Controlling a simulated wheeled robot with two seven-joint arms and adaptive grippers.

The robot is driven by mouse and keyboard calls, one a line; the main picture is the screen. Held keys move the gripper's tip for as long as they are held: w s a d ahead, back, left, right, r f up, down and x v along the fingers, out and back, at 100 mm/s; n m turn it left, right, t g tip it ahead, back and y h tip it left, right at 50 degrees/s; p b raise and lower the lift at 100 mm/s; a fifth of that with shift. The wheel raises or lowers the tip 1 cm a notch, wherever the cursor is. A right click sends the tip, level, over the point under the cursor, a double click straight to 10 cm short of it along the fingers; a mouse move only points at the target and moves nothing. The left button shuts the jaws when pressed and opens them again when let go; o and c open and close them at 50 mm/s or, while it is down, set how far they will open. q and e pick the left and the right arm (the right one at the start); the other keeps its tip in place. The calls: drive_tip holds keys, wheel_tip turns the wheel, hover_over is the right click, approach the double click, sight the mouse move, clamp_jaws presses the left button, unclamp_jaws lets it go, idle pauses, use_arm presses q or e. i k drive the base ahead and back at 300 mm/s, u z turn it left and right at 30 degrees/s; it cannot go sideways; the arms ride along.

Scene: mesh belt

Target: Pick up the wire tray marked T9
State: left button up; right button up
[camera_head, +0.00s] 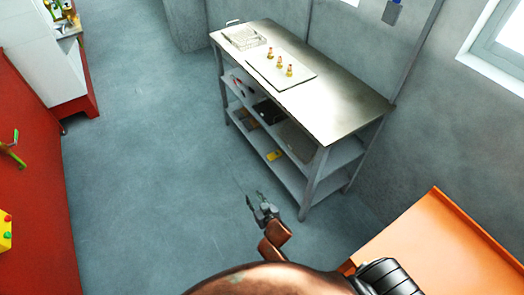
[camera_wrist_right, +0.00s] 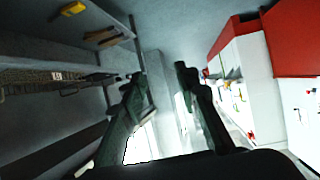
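A pale wire tray (camera_head: 243,37) sits on the far left end of the steel table (camera_head: 345,95) in the head view. Any marking on it is too small to read. My right gripper (camera_head: 256,200) is low, in front of the table and well apart from the tray, above the floor. In the right wrist view its two fingers (camera_wrist_right: 160,85) stand apart with nothing between them, so it is open and empty. My left gripper is in neither view.
Shelves below hold several things, including a yellow item (camera_head: 274,155). An orange surface (camera_head: 445,245) is at lower right, a red cabinet (camera_head: 35,200) at left. The floor between is clear.

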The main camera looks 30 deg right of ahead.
sight(289, 145)
drive_tip(key=u, duration=0.2)
drive_tip(key=k, duration=0.45)
drive_tip(key=u, duration=0.65)
drive_tip(key=i, duration=1.45)
drive_tip(key=z, duration=1.5)
drive_tip(key=i, duration=0.9)
drive_tip(key=z, duration=1.05)
